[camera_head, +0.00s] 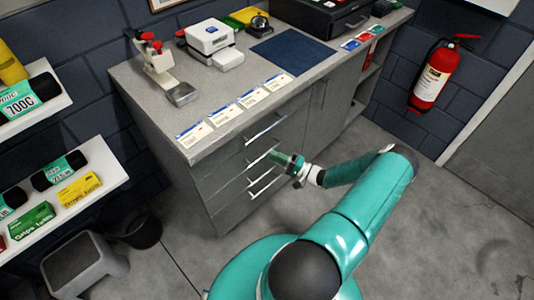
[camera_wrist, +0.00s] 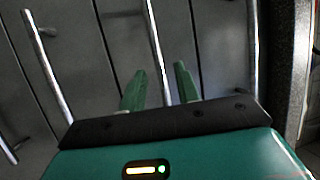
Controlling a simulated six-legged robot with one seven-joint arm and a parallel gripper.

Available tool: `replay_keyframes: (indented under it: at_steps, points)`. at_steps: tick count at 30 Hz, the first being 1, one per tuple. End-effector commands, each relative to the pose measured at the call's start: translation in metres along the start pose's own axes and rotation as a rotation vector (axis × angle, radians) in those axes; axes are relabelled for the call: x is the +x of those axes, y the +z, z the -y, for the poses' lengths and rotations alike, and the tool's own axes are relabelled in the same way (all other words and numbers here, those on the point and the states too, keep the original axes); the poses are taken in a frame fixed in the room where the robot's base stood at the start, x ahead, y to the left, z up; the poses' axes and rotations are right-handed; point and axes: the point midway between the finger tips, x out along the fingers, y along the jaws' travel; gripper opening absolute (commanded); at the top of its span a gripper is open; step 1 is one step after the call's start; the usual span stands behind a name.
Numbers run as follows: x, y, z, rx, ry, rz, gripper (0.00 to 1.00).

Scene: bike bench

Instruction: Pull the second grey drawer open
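The grey drawers (camera_head: 235,170) form a stack at the left part of the bench front, each with a long silver bar handle. They look shut. My gripper (camera_head: 274,156) is in front of the stack, close to the second handle from the top (camera_head: 257,160). In the wrist view its two green fingers (camera_wrist: 159,84) are apart, with one bar handle (camera_wrist: 156,45) running between them. I cannot tell whether the fingers touch it. Other bar handles show to the left (camera_wrist: 48,68) and right (camera_wrist: 253,45).
The top drawer's handle (camera_head: 266,127) is just above my gripper. The grey worktop (camera_head: 225,88) overhangs the drawers and carries cards, a scale and a blue mat (camera_head: 292,53). A dark bin (camera_head: 135,222) and a grey stool (camera_head: 85,265) stand left. The floor at right is clear.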

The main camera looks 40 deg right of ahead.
Motion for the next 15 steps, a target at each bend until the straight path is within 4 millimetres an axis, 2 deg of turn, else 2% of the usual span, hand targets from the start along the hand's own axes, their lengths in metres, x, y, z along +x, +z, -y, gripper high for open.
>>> replay_keyframes:
  at_steps: [1, 6, 15]
  points:
    - [0.011, 0.001, 0.000, 0.001, 0.000, 0.003, 0.32]
    - [0.034, 0.001, -0.001, 0.001, 0.000, 0.002, 0.32]
    - [0.043, 0.001, -0.001, 0.001, 0.001, 0.000, 0.32]
